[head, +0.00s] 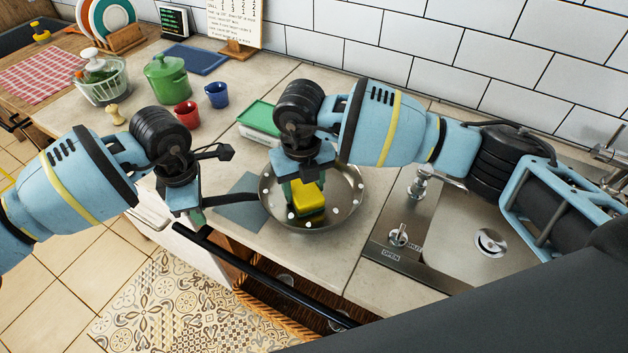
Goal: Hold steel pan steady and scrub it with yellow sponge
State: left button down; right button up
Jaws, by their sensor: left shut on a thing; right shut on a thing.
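The steel pan (347,186) sits on the counter at the middle of the head view, with white spots on its inner surface. Its dark handle (232,199) points left. My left gripper (190,217) is shut on the handle's left end; its fingertips are partly hidden. The yellow sponge (308,198) is inside the pan. My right gripper (302,190) points down over the pan and is shut on the sponge. The sponge's underside is hidden, so I cannot tell how firmly it touches the pan.
A green-lidded container (260,119) stands just behind the pan. A red mug (187,114), blue mug (217,94) and green pot (167,77) stand further back left. The sink (470,245) and a small tap (419,183) lie to the right. A dark rail (260,285) runs along the front.

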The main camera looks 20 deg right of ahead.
jog(key=shift+d+f, duration=0.15)
jog(key=shift+d, duration=1.6)
notch_tip(320, 180, up, 8)
jog(key=shift+r, duration=0.2)
jog(key=shift+a, duration=0.1)
pick_arm(q)
jog(key=c, duration=1.2)
grip_release()
jog(key=shift+o, duration=0.2)
notch_tip(320, 180, up, 12)
